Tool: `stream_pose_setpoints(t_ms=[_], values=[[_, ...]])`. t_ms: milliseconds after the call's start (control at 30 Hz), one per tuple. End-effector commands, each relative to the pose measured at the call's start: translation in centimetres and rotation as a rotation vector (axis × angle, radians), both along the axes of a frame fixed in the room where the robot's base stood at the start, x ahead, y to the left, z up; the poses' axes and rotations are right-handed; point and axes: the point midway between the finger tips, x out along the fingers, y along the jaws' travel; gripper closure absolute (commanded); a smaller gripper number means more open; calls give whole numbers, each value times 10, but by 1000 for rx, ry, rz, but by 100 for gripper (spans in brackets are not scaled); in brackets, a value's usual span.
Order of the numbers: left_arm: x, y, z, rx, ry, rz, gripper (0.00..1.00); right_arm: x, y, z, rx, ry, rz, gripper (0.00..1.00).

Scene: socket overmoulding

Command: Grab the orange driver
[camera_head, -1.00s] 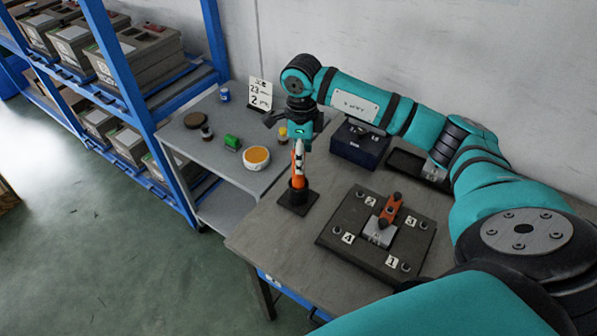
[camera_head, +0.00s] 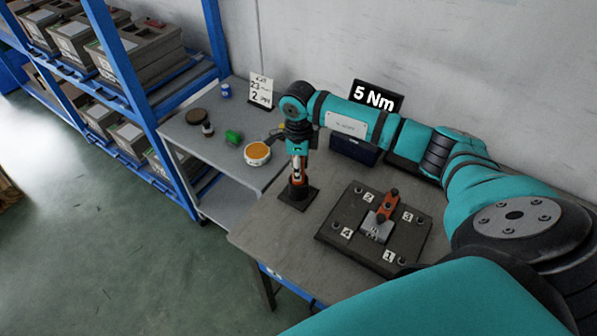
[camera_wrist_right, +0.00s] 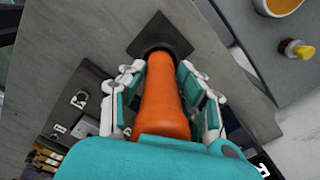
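The orange driver (camera_wrist_right: 165,98) stands upright in a black square holder (camera_head: 298,196) at the table's left part. My right gripper (camera_wrist_right: 161,72) has come down around the driver's body. In the right wrist view one finger is on each side of the driver, with narrow gaps along it, so the fingers look open. Whether the tips touch the driver is hard to tell. In the head view the gripper hides the driver's upper part. My left gripper is not in view.
A dark plate (camera_head: 335,237) with numbered corners and a toggle clamp (camera_head: 386,205) lies right of the holder. A "5 Nm" sign (camera_head: 376,96) and dark blue box (camera_head: 352,150) stand behind. The side table holds an orange-filled bowl (camera_head: 257,153) and a green item (camera_head: 233,137).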

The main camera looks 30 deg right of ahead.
Motion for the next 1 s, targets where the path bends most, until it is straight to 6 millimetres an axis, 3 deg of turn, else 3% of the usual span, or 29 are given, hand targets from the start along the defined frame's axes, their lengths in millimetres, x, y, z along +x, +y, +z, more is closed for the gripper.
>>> stream_pose_setpoints(t_ms=[33,200,633,767,1000], values=[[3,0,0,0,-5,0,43,0,0,0,-1,-1,0,77],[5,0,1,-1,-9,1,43,0,0,0,-1,-1,0,99],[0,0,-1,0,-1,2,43,2,0,5,1,-5,0,100],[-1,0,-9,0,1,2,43,2,0,19,0,-9,-1,100],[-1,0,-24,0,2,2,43,2,0,67,1,-8,0,100]])
